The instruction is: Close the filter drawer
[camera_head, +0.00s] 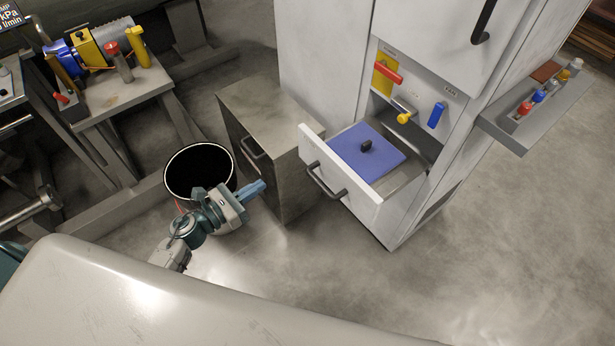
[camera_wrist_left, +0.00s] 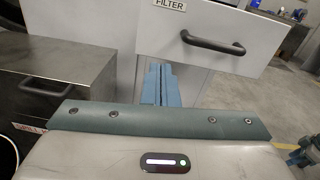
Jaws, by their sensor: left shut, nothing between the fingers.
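The filter drawer (camera_head: 340,185) is pulled out from the white cabinet in the head view. A blue panel with a small black knob (camera_head: 367,155) lies inside it. Its white front has a dark bar handle (camera_head: 325,182). In the left wrist view the drawer front (camera_wrist_left: 215,25) carries a "FILTER" label, with its handle (camera_wrist_left: 212,43) to the right. My left gripper (camera_head: 262,188) is shut and empty, to the left of the drawer front and apart from its handle. Its fingers (camera_wrist_left: 161,85) show below the label in the wrist view.
A grey metal cabinet (camera_head: 270,110) with a handle stands left of the drawer. A black bucket (camera_head: 200,172) is behind my left gripper. A side shelf (camera_head: 535,110) with small bottles juts out at right. The floor in front of the drawer is clear.

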